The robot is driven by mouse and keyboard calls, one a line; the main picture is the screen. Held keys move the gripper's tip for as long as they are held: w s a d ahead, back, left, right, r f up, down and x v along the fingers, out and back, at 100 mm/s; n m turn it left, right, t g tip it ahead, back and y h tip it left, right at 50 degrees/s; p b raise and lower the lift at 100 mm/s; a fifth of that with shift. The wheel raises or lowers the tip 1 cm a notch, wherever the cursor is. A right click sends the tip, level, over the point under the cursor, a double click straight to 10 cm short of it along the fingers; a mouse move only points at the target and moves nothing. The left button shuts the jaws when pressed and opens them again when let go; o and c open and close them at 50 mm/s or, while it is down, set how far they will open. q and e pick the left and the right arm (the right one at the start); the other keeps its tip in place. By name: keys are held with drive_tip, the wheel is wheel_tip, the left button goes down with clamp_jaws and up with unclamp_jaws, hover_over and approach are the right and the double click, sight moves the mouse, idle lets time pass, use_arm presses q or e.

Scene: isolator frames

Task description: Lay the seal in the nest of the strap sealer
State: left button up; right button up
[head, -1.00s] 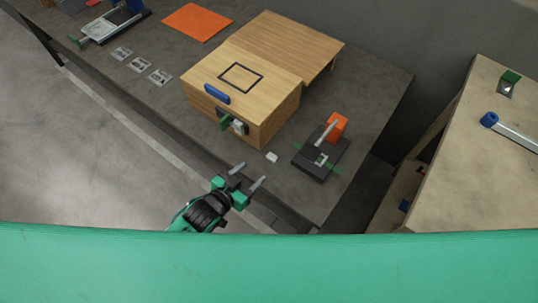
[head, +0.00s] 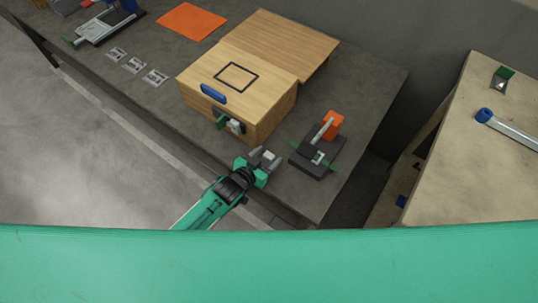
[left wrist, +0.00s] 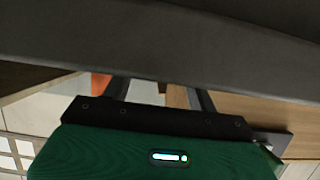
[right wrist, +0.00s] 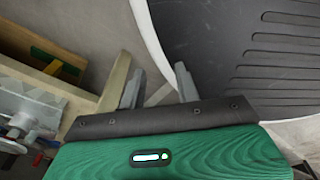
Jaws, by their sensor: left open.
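The seal (head: 268,156), a small whitish piece, lies on the dark bench in front of the strap sealer. My left gripper (head: 266,155) is open, its fingers on either side of the seal; whether they touch it I cannot tell. In the left wrist view the fingers (left wrist: 161,92) stand apart with a small pale patch between them. The strap sealer (head: 324,150) has a black base, an orange part and a grey lever. A green strap crosses its base by a pale nest (head: 318,158). My right gripper (right wrist: 158,85) is open and empty in the right wrist view.
A wooden box (head: 245,95) with a blue handle and a green-and-grey fitting stands left of the sealer, close behind my left gripper. An orange mat (head: 191,22) and several grey plates (head: 134,66) lie farther left. A separate light table (head: 460,150) stands right.

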use_arm(q)
drive_tip(key=c, duration=1.1)
